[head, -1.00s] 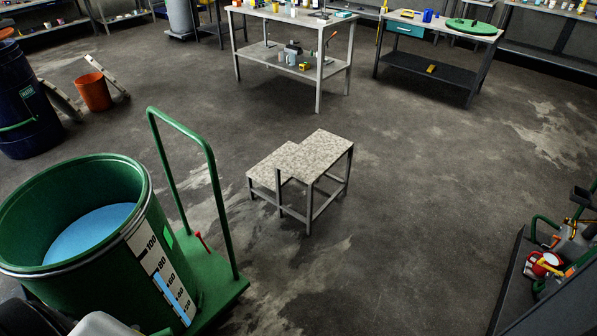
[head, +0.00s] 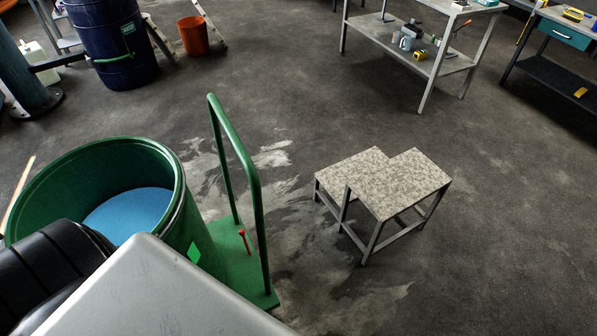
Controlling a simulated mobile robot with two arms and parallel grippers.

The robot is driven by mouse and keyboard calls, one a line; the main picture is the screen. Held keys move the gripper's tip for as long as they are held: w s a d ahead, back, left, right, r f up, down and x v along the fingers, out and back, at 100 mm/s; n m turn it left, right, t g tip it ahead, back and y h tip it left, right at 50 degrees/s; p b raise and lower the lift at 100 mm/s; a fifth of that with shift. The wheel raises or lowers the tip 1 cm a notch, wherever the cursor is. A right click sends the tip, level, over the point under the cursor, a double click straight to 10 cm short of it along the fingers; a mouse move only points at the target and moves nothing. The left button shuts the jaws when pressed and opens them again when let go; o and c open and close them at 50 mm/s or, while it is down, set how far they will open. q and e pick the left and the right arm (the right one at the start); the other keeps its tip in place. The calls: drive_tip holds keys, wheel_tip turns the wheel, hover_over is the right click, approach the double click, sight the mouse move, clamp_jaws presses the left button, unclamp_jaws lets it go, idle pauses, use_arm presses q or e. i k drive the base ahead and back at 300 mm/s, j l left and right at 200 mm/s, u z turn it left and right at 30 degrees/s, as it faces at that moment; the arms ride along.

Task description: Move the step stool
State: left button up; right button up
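The step stool (head: 401,182) stands upright on the floor right of the middle in the head view. It has two speckled grey treads, the lower one on the left and the higher one on the right, on a grey metal frame. Nothing is touching it. Neither of my grippers shows in the head view. A grey, box-shaped part and a black ribbed part fill the lower left corner, close to the camera; they look like parts of my arm.
A green drum (head: 179,212) with blue contents stands on a green trolley (head: 245,256) with a tall handle, left of the stool. Workbenches (head: 386,43) stand at the back right. A dark blue barrel (head: 108,38) and an orange bucket (head: 193,36) are at the back left. Floor around the stool is clear.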

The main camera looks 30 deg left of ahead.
sight(387, 188)
drive_tip(key=i+l+u, duration=0.4)
drive_tip(key=i+l, duration=0.25)
drive_tip(key=i, duration=0.15)
drive_tip(key=i+l+u, duration=0.4)
drive_tip(key=i+l, duration=0.3)
drive_tip(key=l, duration=0.2)
